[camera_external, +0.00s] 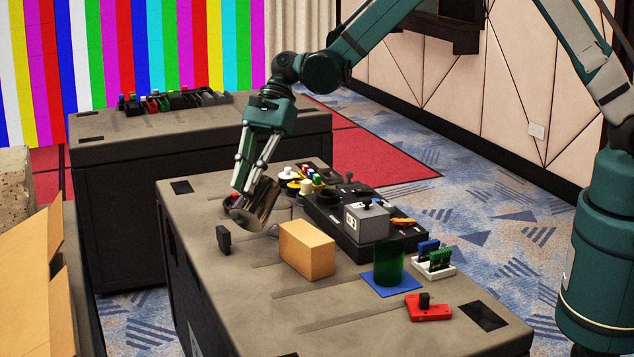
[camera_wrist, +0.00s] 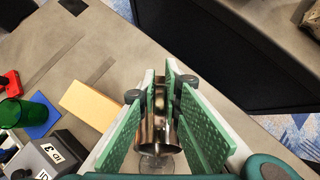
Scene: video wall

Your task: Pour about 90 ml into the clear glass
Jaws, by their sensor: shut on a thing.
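My gripper (camera_external: 258,188) is shut on a brownish metal vessel (camera_external: 263,203), which it holds tilted over the far-left part of the case top. In the wrist view the shiny vessel (camera_wrist: 160,128) sits between the two green finger pads. A clear, round glass shape (camera_wrist: 155,163) shows just below the vessel in the wrist view, partly hidden by it. In the external view only a faint clear edge shows beside the vessel. Whether liquid is flowing cannot be told. A green glass (camera_external: 389,263) stands upright on a blue mat (camera_external: 407,289), apart from my gripper.
A tan block (camera_external: 307,249) stands between the vessel and the green glass. A black device with a grey box (camera_external: 367,222) lies behind it. A small black piece (camera_external: 223,240), a red piece (camera_external: 429,307) and a white rack (camera_external: 434,268) are nearby.

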